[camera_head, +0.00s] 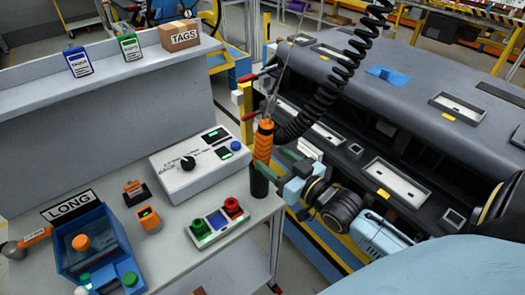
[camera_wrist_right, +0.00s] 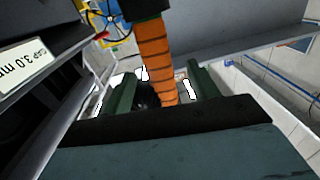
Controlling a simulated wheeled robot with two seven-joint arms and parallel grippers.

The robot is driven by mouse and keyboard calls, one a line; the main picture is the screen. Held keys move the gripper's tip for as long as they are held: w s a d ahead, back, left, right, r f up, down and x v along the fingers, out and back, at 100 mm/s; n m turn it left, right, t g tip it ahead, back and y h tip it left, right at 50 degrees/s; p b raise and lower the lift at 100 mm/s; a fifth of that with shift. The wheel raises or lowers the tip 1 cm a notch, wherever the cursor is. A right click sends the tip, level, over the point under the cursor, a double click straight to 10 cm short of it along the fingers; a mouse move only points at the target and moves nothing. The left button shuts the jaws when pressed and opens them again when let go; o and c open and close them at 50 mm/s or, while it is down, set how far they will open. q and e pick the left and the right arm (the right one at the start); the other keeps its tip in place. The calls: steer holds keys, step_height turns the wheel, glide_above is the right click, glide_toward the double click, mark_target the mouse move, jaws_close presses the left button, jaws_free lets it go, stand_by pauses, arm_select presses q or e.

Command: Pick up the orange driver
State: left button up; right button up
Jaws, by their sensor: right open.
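The orange driver (camera_head: 264,140) stands upright, its lower end in a black holder (camera_head: 259,180) at the right edge of the workbench. A black coiled cable (camera_head: 325,95) runs up from beside it. My right gripper (camera_head: 281,163) reaches in from the right, close to the driver's lower part. In the right wrist view the ribbed orange driver (camera_wrist_right: 155,62) lies between the two open green fingers of that gripper (camera_wrist_right: 161,80). I cannot tell whether either finger touches it. My left gripper is not in view.
A grey control box (camera_head: 190,162) and a tray with green and red parts (camera_head: 217,222) are left of the holder. A blue bin (camera_head: 90,240) marked LONG stands at lower left. The dark dashboard module (camera_head: 400,130) fills the right side, behind my right arm.

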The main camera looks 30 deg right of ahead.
mark_target(258, 146)
steer(key=shift+w+a, duration=0.25)
steer(key=shift+w, duration=1.5)
steer(key=shift+w+a, duration=0.2)
steer(key=shift+w, duration=1.5)
jaws_close()
steer(key=shift+r, duration=0.1)
